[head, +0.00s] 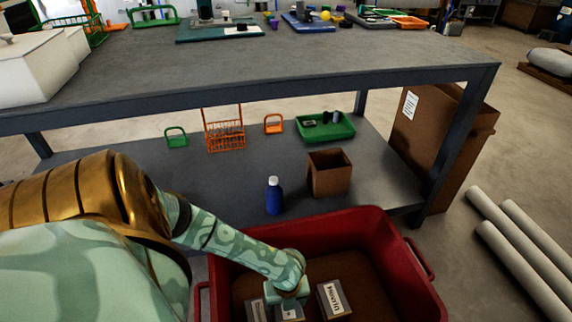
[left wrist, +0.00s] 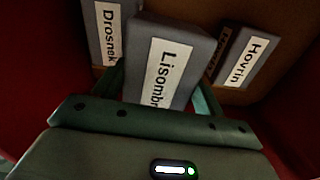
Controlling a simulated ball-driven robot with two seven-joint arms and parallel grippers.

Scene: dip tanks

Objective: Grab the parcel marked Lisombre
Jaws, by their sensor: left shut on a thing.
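The grey parcel marked Lisombre (left wrist: 172,62), with a white label, sits between the two green fingers of my left gripper (left wrist: 162,88) in the left wrist view. The gripper is shut on it. In the head view my left gripper (head: 287,293) reaches down into the red bin (head: 342,222), and it partly hides the parcel beneath. A parcel marked Drosnek (left wrist: 104,30) is to the left in the left wrist view, and one marked Hovrin (left wrist: 243,58) is to the right. My right gripper is not in view.
Another labelled parcel (head: 334,298) lies in the bin right of my gripper. Behind the bin, a blue bottle (head: 274,197) and an open brown box (head: 329,174) stand on the lower shelf (head: 235,185). The grey worktop (head: 270,60) overhangs it. Pale rolls (head: 520,250) lie on the floor at right.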

